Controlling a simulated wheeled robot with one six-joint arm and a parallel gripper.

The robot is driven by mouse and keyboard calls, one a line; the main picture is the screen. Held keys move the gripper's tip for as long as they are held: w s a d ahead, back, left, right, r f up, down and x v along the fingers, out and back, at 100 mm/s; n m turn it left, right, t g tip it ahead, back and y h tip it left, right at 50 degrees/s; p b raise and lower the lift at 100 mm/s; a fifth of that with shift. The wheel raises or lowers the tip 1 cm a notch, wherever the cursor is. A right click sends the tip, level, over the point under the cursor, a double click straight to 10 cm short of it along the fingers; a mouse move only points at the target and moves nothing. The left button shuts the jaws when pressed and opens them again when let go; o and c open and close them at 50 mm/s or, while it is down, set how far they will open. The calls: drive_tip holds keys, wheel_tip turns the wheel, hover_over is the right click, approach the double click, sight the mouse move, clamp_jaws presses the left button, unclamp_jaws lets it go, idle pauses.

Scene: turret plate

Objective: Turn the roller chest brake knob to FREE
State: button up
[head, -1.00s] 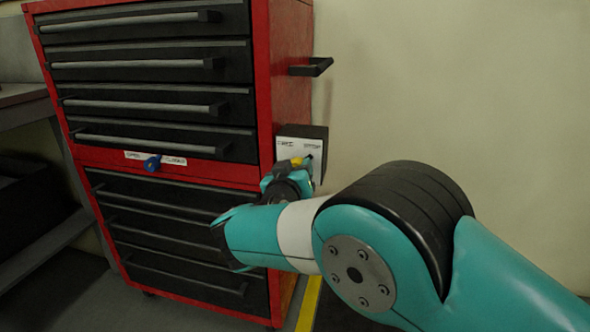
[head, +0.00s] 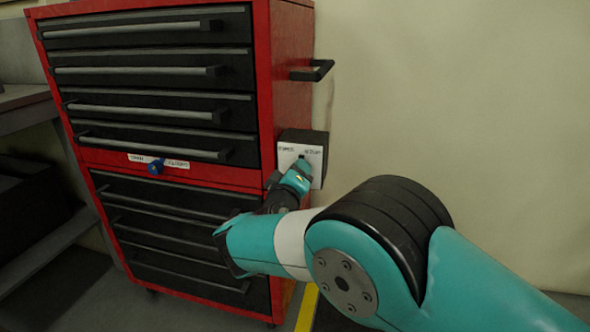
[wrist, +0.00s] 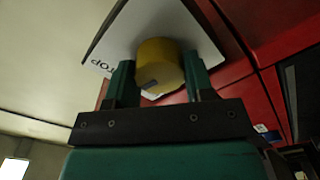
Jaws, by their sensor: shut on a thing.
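A yellow round knob (wrist: 160,62) with a dark mark on its face sits on a white plate (wrist: 118,40) in the wrist view. My gripper (wrist: 158,75) is shut on it, one teal finger on each side. Part of an upside-down word, seemingly "TOP", shows on the plate at left. In the head view the plate is on a dark box (head: 322,150) on the right side of the red roller chest (head: 262,80). My gripper (head: 302,166) reaches it there and hides the knob. The plate's two labels are too small to read.
A blue knob (head: 155,167) with white labels is on the chest's front, left of my gripper. A black side handle (head: 312,70) juts out above the box. Drawer handles stick out in front. A shelf (head: 30,130) stands at left; bare wall is at right.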

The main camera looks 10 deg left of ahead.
drive_tip(key=n+p, duration=0.2)
drive_tip(key=n, duration=0.3)
drive_tip(key=shift+d+r, duration=0.1)
drive_tip(key=shift+r, duration=0.05)
drive_tip(key=shift+n+p, duration=0.65)
drive_tip(key=shift+n, duration=1.85)
drive_tip(key=o, duration=0.9)
